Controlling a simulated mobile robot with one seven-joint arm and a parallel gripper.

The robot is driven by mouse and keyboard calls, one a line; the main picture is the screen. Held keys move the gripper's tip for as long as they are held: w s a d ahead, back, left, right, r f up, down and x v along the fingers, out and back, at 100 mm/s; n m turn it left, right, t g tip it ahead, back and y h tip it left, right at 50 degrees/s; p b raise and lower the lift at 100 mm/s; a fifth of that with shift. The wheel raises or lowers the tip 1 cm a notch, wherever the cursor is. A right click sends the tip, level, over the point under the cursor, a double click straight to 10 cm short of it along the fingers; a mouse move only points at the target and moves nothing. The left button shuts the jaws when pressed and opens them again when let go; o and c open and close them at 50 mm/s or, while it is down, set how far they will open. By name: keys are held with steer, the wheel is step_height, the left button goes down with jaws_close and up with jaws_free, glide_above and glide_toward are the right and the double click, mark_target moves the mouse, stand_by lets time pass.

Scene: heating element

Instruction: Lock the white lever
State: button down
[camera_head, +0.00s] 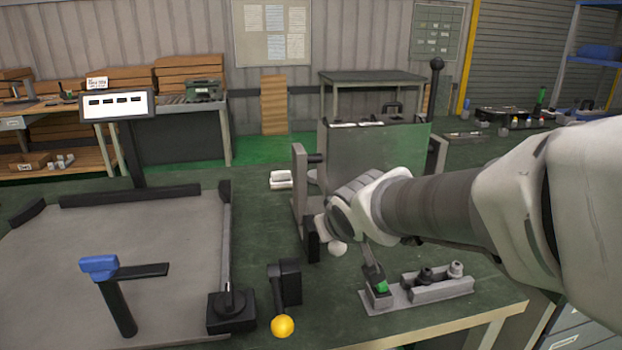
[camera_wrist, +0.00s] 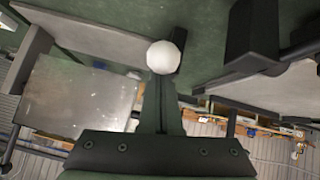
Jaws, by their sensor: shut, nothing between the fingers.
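In the wrist view the white knob (camera_wrist: 166,57) is at upper centre, at the tips of my gripper (camera_wrist: 161,88). The fingers are shut together and hold nothing. The knob appears at or just beyond the tips; I cannot tell whether they touch. The lever's shaft is largely hidden in both views. My wrist hides most of the gripper in the head view.
A yellow-knobbed lever (camera_head: 282,326) stands in front, left of the white knob. A grey tray (camera_head: 60,250) with a blue-topped handle (camera_head: 99,267) is at left. A metal fixture (camera_head: 440,290) is at right. A grey-green panel (camera_head: 375,155) rises behind my wrist.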

steer(key=shift+s+d+f+b, duration=0.1)
steer(key=shift+s+f+b, duration=0.15)
steer(key=shift+f+b, duration=0.3)
steer(key=shift+s+d+f+b, duration=0.1)
steer(key=shift+s+f+b, duration=0.25)
steer(key=shift+f, duration=0.25)
steer(key=shift+s+d+f+b, duration=0.1)
steer(key=shift+s+f+b, duration=0.1)
steer(key=shift+f+b, duration=0.4)
step_height(320, 180, up, 6)
steer(key=a+p, duration=0.1)
steer(key=p, duration=0.4)
glide_toward(337, 249)
steer(key=shift+a+f, duration=0.45)
steer(key=shift+a, duration=0.1)
